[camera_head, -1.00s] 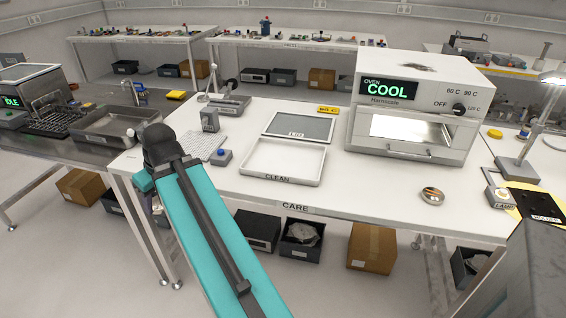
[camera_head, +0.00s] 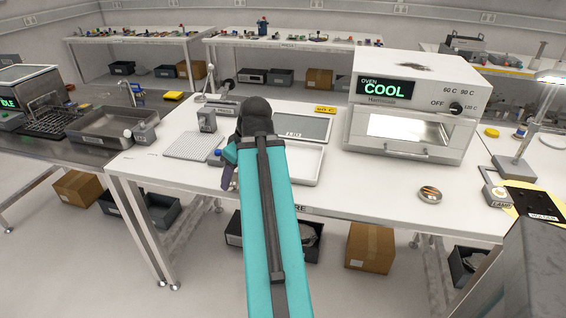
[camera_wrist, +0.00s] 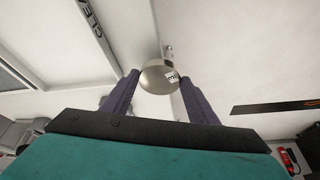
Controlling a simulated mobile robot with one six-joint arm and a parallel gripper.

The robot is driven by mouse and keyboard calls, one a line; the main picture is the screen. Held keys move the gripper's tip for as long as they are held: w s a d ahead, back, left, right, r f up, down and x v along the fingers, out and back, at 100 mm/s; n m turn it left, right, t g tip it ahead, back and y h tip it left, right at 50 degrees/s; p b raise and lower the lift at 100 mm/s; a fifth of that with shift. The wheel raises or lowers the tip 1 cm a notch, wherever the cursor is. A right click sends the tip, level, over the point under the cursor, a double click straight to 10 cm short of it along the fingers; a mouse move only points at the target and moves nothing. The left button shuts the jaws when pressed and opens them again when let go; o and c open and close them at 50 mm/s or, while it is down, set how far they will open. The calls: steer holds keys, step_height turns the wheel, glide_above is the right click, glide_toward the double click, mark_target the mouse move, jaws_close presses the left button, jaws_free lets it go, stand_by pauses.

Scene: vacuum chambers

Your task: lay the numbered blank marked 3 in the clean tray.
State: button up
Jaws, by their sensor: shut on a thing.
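My gripper (camera_wrist: 160,82) is shut on a round, silvery metal blank (camera_wrist: 153,76) in the wrist view. In the head view the tray's right part (camera_head: 310,166) shows, and my arm hides the rest. My gripper (camera_head: 228,182) shows as a dark shape left of my arm, near the table's front edge; the blank cannot be made out there.
A grey-surfaced, lidded-looking tray (camera_head: 303,127) lies behind the clean tray. A white perforated plate (camera_head: 188,147) is to the left. The oven (camera_head: 412,110) reads COOL at the right. A small round metal object (camera_head: 430,194) lies on the clear table front.

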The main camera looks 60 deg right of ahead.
steer(key=s+d, duration=0.2)
steer(key=s, duration=0.2)
steer(key=s+d+r, duration=0.1)
steer(key=s+d, duration=0.2)
steer(key=s, duration=0.2)
steer(key=s+d+r, duration=0.1)
steer(key=s+d, duration=0.1)
steer(key=s, duration=0.2)
steer(key=shift+s+d, duration=0.15)
steer(key=shift+d, duration=0.15)
steer(key=shift+d+r+p, duration=0.1)
steer(key=shift+r+p, duration=0.1)
steer(key=shift+p, duration=0.2)
steer(key=shift+w+d+p, duration=0.25)
steer(key=shift+w+p, duration=0.05)
steer(key=shift+p, duration=0.45)
steer(key=w+d+p, duration=0.1)
steer(key=p, duration=0.3)
steer(key=shift+d+f+p, duration=0.1)
steer(key=shift+d+p, duration=0.15)
steer(key=shift+p, duration=0.05)
